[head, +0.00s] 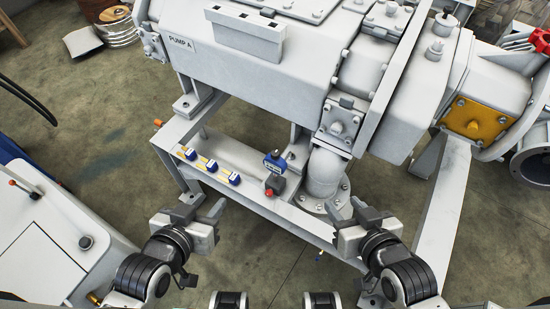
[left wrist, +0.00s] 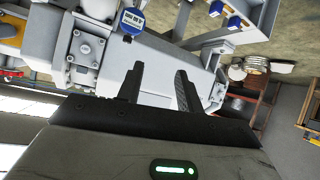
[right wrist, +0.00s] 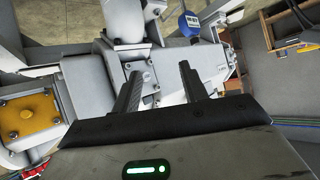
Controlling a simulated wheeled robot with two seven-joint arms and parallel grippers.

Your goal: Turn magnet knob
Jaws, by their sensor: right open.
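A dark magnet base with a red knob (head: 270,190) stands on the grey frame rail (head: 252,190) below the pump. A blue digital gauge (head: 274,160) is just above it; it also shows in the left wrist view (left wrist: 133,18) and the right wrist view (right wrist: 191,23). The red knob cannot be made out in either wrist view. My left gripper (head: 203,205) is open and empty, below and left of the knob. My right gripper (head: 345,215) is open and empty, below and right of it. Neither gripper touches the knob.
The grey pump (head: 255,72) spans the top, with a vertical pipe (head: 324,175) right of the knob. Several blue-and-white gauges, one of them here (head: 208,165), lie along the rail's left part. A white cabinet (head: 45,245) stands at the left. A yellow plate (head: 474,119) is at the right.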

